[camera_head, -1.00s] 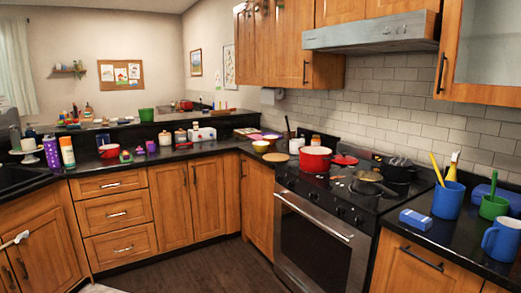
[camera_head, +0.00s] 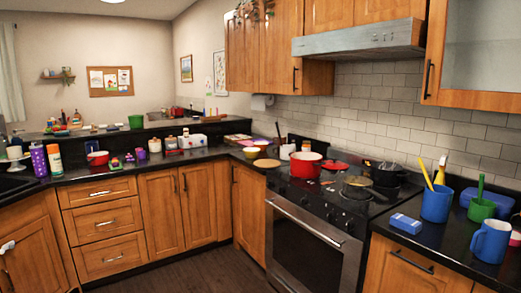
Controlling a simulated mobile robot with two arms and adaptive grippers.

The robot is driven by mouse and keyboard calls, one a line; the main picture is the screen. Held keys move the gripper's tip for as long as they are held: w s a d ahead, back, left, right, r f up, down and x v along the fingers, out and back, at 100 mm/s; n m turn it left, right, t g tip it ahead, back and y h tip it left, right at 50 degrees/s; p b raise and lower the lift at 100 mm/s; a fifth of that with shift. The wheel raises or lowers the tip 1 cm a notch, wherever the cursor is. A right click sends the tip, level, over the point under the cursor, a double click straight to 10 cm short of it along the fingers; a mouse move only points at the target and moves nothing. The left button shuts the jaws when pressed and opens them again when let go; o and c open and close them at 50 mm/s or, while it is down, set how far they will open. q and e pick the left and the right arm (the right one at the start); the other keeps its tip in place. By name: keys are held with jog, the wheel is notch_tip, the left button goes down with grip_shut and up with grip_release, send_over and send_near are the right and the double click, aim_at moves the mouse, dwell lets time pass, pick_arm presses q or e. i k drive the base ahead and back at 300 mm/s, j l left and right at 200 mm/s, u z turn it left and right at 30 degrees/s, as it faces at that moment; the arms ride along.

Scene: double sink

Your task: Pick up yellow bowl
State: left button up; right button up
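A small yellow bowl (camera_head: 252,153) sits on the black countertop in the far corner, left of the stove. A second yellowish rim shows just behind it, partly hidden. A small pale shape (camera_head: 8,246) at the left edge, low in front of the cabinet, looks like the tip of my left gripper. It is cut off by the frame, and its fingers cannot be made out. It is far from the bowl. My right gripper is not in view.
A round wooden board (camera_head: 267,163) lies close to the bowl. A red pot (camera_head: 306,165) stands on the stove (camera_head: 318,225) to its right. The dark floor (camera_head: 185,272) in front is clear.

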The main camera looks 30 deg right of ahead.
aim_at(252, 153)
jog(key=i+l, duration=0.45)
jog(key=i, duration=0.15)
jog(key=i+l, duration=0.45)
jog(key=i, duration=0.15)
jog(key=z, duration=0.05)
